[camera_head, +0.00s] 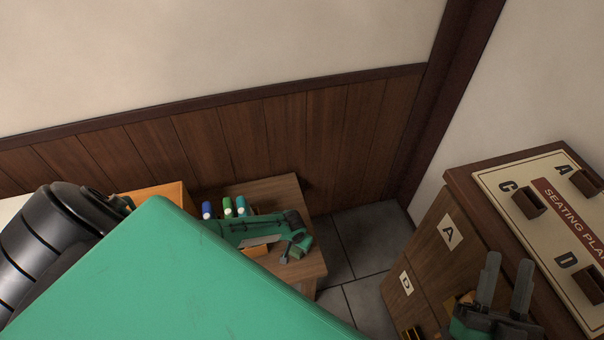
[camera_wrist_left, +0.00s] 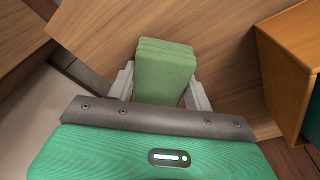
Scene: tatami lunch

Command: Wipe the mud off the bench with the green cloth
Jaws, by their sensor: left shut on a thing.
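My left gripper (camera_wrist_left: 165,88) is shut on the green cloth (camera_wrist_left: 165,65), a thick folded pad between its two pale fingers. In the head view the cloth (camera_head: 303,244) shows small at the tip of the left hand, over the wooden bench (camera_head: 275,190). The wood (camera_wrist_left: 225,60) lies beyond the cloth in the wrist view; I cannot tell whether they touch. I see no mud on the visible wood; my green left arm hides part of the bench. My right gripper (camera_head: 507,272) is at the lower right, its two grey fingers apart and empty, beside the cabinet.
Markers with blue (camera_head: 207,208), green (camera_head: 228,206) and teal caps stand on the bench behind the left hand. An orange-brown box (camera_wrist_left: 293,65) is close at the right in the wrist view. A cabinet (camera_head: 447,232) with a seating-plan board (camera_head: 515,183) stands right. Grey floor (camera_head: 370,240) lies between.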

